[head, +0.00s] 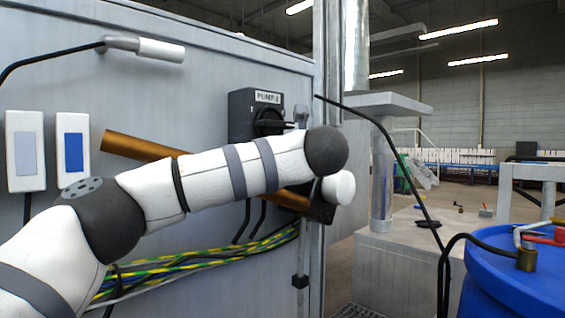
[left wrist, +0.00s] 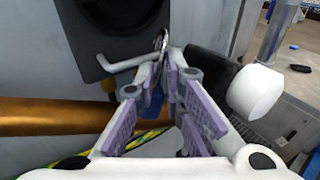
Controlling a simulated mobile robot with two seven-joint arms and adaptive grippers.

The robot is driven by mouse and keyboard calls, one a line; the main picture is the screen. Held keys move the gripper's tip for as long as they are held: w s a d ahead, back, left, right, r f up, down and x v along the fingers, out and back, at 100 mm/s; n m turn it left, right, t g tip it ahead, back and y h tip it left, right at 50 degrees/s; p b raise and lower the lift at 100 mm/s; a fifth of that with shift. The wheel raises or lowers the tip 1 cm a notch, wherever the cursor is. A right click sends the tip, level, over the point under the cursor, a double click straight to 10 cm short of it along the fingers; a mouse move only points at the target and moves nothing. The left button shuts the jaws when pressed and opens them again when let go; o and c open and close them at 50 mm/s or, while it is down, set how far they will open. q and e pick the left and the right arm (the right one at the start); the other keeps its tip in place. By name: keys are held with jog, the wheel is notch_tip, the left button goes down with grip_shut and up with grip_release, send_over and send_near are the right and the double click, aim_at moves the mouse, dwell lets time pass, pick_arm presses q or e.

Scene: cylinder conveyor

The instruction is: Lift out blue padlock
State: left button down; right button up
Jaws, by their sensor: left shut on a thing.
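The blue padlock (left wrist: 152,104) shows in the left wrist view only as a small blue patch between my fingers; most of it is hidden. A thin metal loop (left wrist: 161,42), seemingly its shackle, rises past the fingertips against the black switch box (left wrist: 125,22). My left gripper (left wrist: 165,72), with purple pads, is shut on the padlock just in front of the box. I cannot tell whether the shackle still passes through anything. In the head view, my left arm's wrist hides the gripper and padlock; the black switch box (head: 242,112) shows behind it.
A copper pipe (head: 135,147) runs behind my left arm, ending near a white round cap (head: 338,188). A bent grey rod (left wrist: 120,64) sits beside the fingers. Yellow-green cables (head: 170,268) hang below. A blue drum (head: 500,285) stands at right.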

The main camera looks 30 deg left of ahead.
pick_arm(q)
jog(key=s+d+r+t, duration=0.1)
jog(key=s+d+r, duration=0.2)
jog(key=d+r, duration=0.1)
jog(key=shift+d, duration=0.75)
jog(key=shift+s, duration=0.1)
